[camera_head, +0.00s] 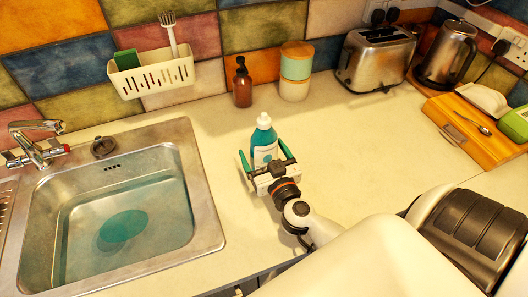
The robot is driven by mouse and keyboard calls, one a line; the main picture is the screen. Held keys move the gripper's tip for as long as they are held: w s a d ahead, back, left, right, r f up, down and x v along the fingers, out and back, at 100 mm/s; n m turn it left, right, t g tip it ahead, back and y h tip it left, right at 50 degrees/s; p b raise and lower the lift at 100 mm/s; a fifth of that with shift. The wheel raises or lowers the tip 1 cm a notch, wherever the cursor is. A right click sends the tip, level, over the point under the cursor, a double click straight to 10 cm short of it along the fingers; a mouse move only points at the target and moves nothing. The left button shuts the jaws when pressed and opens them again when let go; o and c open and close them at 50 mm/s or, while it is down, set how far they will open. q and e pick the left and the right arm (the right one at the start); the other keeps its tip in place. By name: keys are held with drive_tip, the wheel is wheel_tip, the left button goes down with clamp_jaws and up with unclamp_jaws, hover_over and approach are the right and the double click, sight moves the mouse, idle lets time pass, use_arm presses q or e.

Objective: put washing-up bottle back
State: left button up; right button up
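The washing-up bottle (264,143), teal with a white cap and white label, stands upright on the pale worktop, to the right of the sink. My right gripper (261,146), on the arm coming in from the lower right, is at the bottle with its green fingers on either side of it. The fingers look spread, with a small gap at the left finger; contact at the right one is unclear. The gripper hides the bottle's lower part. My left gripper is not in view.
A metal sink (205,215) with blue-green water is at left. A white wall caddy (152,78) holds a sponge and brush. Behind the bottle stand a brown pump bottle (242,84) and stacked canisters (295,72). A toaster (377,60), kettle (446,54) and wooden box (470,135) are right.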

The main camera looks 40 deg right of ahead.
drive_tip(key=shift+r, duration=0.15)
drive_tip(key=b+v, duration=0.2)
drive_tip(key=v, duration=0.8)
drive_tip(key=shift+s+a, duration=0.1)
drive_tip(key=shift+s, duration=0.25)
drive_tip(key=shift+s+a, duration=0.15)
drive_tip(key=shift+s, duration=0.5)
